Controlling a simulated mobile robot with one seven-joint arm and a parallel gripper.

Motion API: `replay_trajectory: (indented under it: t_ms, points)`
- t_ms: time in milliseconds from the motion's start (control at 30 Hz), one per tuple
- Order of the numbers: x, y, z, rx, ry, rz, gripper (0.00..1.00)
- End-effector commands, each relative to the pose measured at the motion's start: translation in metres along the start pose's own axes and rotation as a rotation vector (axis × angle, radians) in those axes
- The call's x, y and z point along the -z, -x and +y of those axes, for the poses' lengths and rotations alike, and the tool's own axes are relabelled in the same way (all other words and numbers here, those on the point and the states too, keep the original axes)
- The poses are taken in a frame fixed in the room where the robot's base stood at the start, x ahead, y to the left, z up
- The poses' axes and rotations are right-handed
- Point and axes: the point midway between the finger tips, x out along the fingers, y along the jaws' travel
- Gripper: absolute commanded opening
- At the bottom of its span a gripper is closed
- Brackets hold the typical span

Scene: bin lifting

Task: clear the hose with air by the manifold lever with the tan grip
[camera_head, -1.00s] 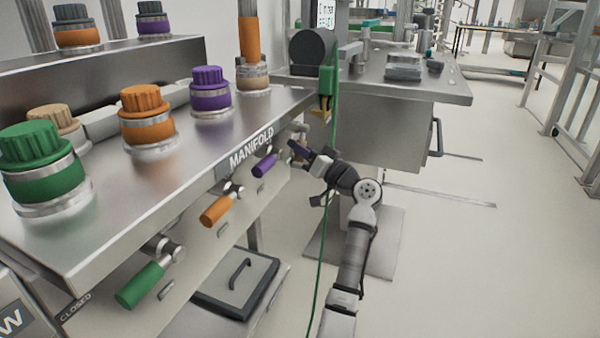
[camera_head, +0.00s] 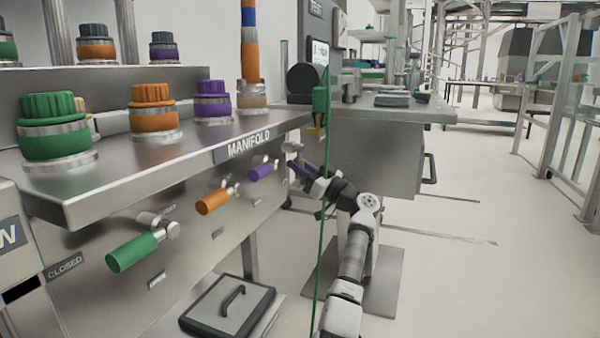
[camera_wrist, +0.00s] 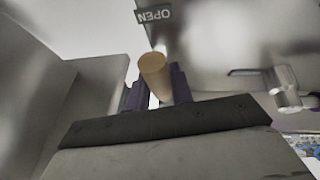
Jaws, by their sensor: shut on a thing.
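In the wrist view the tan grip (camera_wrist: 152,66) of a manifold lever sits between the two dark purple fingers of my gripper (camera_wrist: 158,84), which is shut on it. An upside-down OPEN label (camera_wrist: 154,15) is on the panel beyond the grip. In the head view my gripper (camera_head: 297,170) is at the far end of the manifold (camera_head: 249,144) front, just right of the purple lever (camera_head: 263,171). The tan grip is hidden there by my gripper.
Orange (camera_head: 213,201) and green (camera_head: 132,252) levers stick out of the same front. A thin green line (camera_head: 322,230) hangs from a green fitting (camera_head: 320,100), crossing in front of my arm. A handled lidded box (camera_head: 228,305) is below.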

Motion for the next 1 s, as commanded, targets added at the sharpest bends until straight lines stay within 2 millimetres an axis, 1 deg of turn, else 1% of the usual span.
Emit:
replay_trajectory:
  t_ms: [500, 533, 600, 700, 1000]
  points:
    - [0.0002, -0.0004, 0.0021, 0.003, 0.016, 0.001, 0.00]
    - [0.0002, -0.0004, 0.0021, 0.003, 0.016, 0.001, 0.24]
    - [0.0002, -0.0004, 0.0022, 0.002, 0.015, 0.001, 0.33]
    - [0.0002, -0.0006, 0.0020, 0.003, 0.014, 0.001, 0.44]
    - [0.0001, 0.0013, 0.0019, 0.003, 0.013, 0.001, 0.44]
